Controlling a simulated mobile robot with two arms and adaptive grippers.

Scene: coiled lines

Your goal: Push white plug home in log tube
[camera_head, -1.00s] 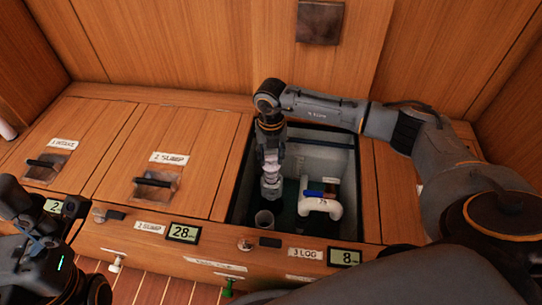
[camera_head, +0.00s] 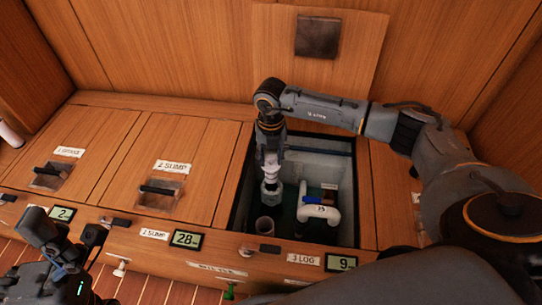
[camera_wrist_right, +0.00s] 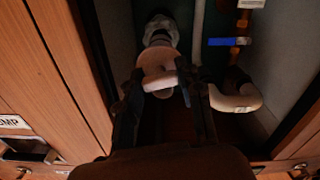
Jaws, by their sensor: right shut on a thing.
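My right gripper (camera_head: 270,190) reaches down into the open compartment marked 3 LOG. In the right wrist view, my right gripper (camera_wrist_right: 162,88) is shut on a pale, rounded piece (camera_wrist_right: 157,66), which looks like the white plug. The fingers hide part of it, and its seating in a tube cannot be told. My left gripper (camera_head: 62,255) is at the lower left, dark, with its jaw state unclear.
A white bent pipe (camera_head: 333,214) stands right of the gripper, with a blue handle (camera_head: 318,201) near it. The compartment's wooden rim (camera_head: 228,185) is close on the left. The 2 SUMP lid (camera_head: 190,165) is shut. The log display (camera_head: 341,263) reads 9.

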